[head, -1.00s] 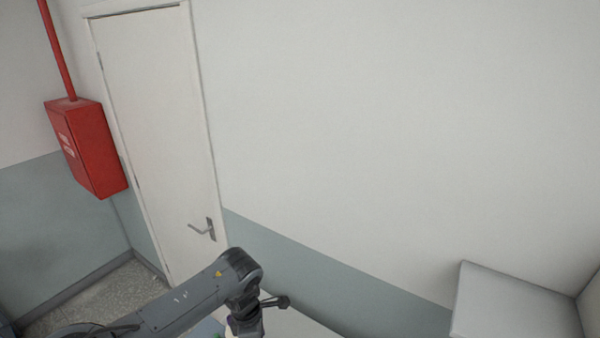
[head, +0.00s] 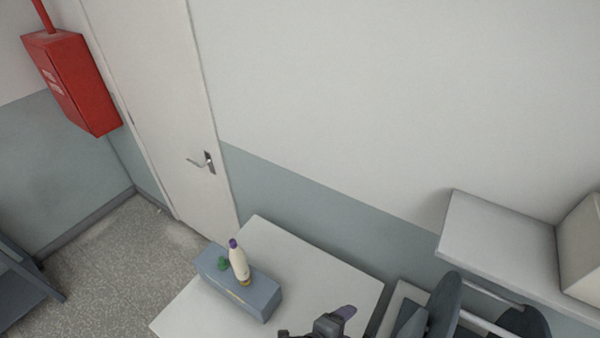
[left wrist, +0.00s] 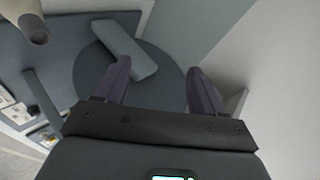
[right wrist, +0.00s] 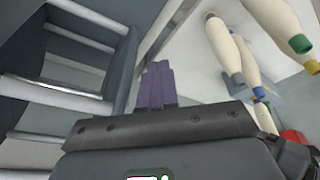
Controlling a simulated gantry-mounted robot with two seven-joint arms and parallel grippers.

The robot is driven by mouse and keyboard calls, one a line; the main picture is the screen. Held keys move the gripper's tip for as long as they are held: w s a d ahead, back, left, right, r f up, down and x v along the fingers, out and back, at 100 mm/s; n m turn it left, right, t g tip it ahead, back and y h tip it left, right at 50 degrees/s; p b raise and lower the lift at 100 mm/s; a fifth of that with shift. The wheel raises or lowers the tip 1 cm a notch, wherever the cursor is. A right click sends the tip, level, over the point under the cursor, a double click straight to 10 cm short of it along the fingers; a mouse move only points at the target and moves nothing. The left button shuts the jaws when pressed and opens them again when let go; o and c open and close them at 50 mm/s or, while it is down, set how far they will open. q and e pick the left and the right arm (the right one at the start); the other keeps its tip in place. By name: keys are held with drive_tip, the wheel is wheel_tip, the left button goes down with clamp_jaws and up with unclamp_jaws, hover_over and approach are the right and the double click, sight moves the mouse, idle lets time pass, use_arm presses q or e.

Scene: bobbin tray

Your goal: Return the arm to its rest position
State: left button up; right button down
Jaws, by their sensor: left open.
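My left gripper (left wrist: 160,88) is open and empty in the left wrist view, with its two purple fingers wide apart. My right gripper (right wrist: 157,86) is shut in the right wrist view, its purple fingers together with nothing visible between them. One gripper's dark body with a purple fingertip (head: 345,311) shows at the bottom of the head view; I cannot tell which arm it is. A cream bobbin with a purple tip (head: 239,262) stands upright on a blue-grey box (head: 262,298), beside a small green piece (head: 223,264).
A white table (head: 310,270) bears the box. Several cream bobbins (right wrist: 223,45) with coloured ends show in the right wrist view. A dark round disc (left wrist: 165,85) lies beyond the left fingers. A grey shelf (head: 495,235) and dark reel-like discs (head: 443,305) are at the right.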

use_arm(q)
drive_tip(key=s+a+f+n+g+y, duration=0.1)
drive_tip(key=s+a+n+y, duration=0.1)
drive_tip(key=s+a+n, duration=0.2)
drive_tip(key=s+a+f+n+g+y, duration=0.1)
drive_tip(key=s+a+n+y, duration=0.2)
drive_tip(key=a+n, duration=0.6)
drive_tip(key=s+a+f+n+g+y, duration=0.1)
drive_tip(key=s+a+n, duration=0.6)
drive_tip(key=a, duration=1.1)
drive_tip(key=shift+a+f+n+y, duration=0.2)
drive_tip(key=shift+f+n+y, duration=0.15)
drive_tip(key=shift+y, duration=0.45)
